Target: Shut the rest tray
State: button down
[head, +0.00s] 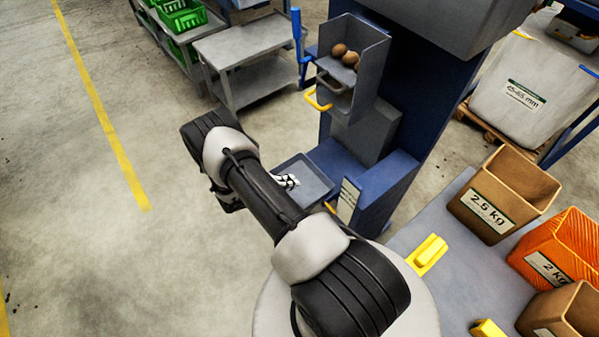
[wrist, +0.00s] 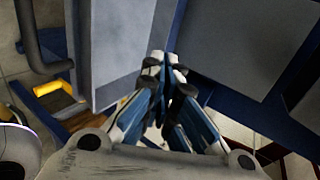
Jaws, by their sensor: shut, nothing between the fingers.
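A shallow grey tray (head: 313,177), which looks like the rest tray, sticks out low from the blue grader (head: 385,180) in the head view. My gripper (head: 288,181) shows over this tray, partly hidden behind my arm. Its fingers (wrist: 165,75) are closed together and empty in the wrist view. A grey panel (wrist: 118,45) stands just left of the fingertips there, and a wider grey surface with a blue edge (wrist: 250,40) lies to the right. I cannot tell whether the fingers touch either. My arm hides the near end of the tray.
Above the tray, a grey chute (head: 368,70) holds brown potatoes (head: 345,54) and has a yellow handle (head: 318,101). A grey cart (head: 245,55) stands behind. Labelled boxes (head: 505,195) stand on the right-hand table (head: 440,215). The floor at left is clear.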

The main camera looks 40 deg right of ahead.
jog(key=b, duration=0.3)
send_near(321, 172)
jog(key=x, duration=0.5)
jog(key=shift+s+f, duration=0.1)
jog(key=shift+f, duration=0.25)
jog(key=shift+d, duration=0.4)
jog(key=shift+d+f, duration=0.1)
jog(key=shift+d, duration=0.15)
